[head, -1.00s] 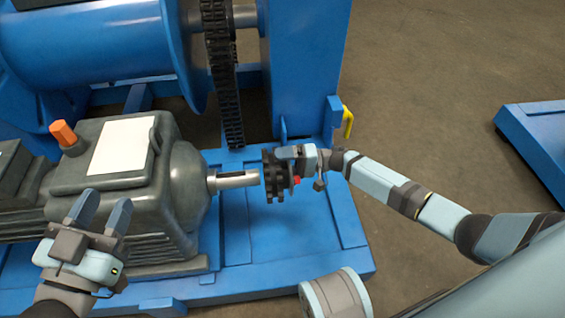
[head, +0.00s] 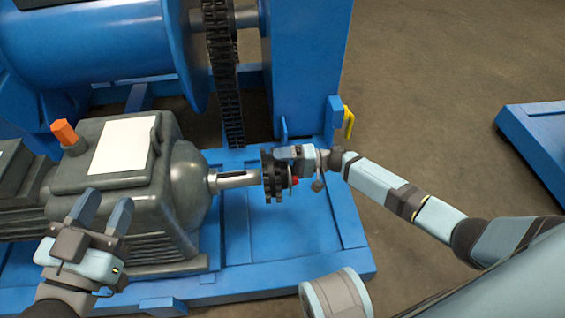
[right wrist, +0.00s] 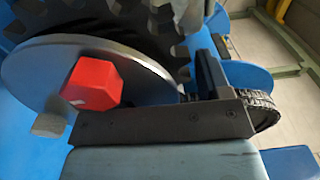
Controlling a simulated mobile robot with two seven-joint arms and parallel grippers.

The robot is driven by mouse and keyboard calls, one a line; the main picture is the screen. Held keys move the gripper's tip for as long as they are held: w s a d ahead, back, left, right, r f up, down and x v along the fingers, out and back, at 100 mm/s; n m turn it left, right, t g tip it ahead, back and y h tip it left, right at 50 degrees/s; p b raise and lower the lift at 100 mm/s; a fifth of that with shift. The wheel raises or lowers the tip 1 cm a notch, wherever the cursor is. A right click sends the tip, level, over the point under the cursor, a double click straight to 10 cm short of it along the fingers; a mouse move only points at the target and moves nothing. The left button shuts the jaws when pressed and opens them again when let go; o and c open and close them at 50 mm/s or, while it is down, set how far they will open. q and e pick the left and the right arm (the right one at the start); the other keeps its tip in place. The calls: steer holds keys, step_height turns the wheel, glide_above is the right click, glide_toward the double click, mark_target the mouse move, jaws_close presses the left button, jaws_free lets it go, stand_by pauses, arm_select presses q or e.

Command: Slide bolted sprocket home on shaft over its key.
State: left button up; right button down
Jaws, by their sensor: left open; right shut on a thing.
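The dark toothed sprocket (head: 273,177) is at the free end of the motor's grey shaft (head: 236,179) in the head view. A dark slot or key line shows along the top of the shaft. I cannot tell whether sprocket and shaft end touch. My right gripper (head: 291,162) is shut on the sprocket from the right. In the right wrist view the sprocket teeth (right wrist: 150,25) show behind a grey disc (right wrist: 45,80) with a red bolt head (right wrist: 91,82); the sprocket's bore is hidden. My left gripper (head: 99,215) is open and empty, over the front of the motor.
The dark grey motor (head: 100,195) stands on the blue base frame (head: 290,235). A black chain (head: 226,95) hangs behind the shaft from the blue drum's axle. A blue post (head: 305,65) and a yellow handle (head: 348,122) stand behind my right gripper.

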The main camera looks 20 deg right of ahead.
mark_target(267, 163)
steer(key=shift+r+x, duration=0.2)
steer(key=shift+x, duration=0.75)
steer(key=shift+r+x, duration=0.25)
steer(key=shift+x, duration=0.75)
steer(key=shift+d, duration=0.25)
stand_by(0.4)
steer(key=shift+v, duration=1.55)
stand_by(1.2)
steer(key=shift+x, duration=1.75)
stand_by(0.5)
steer(key=shift+c, duration=0.4)
jaws_free()
steer(key=shift+o, duration=0.4)
steer(key=shift+s, duration=0.1)
steer(key=shift+f, duration=0.1)
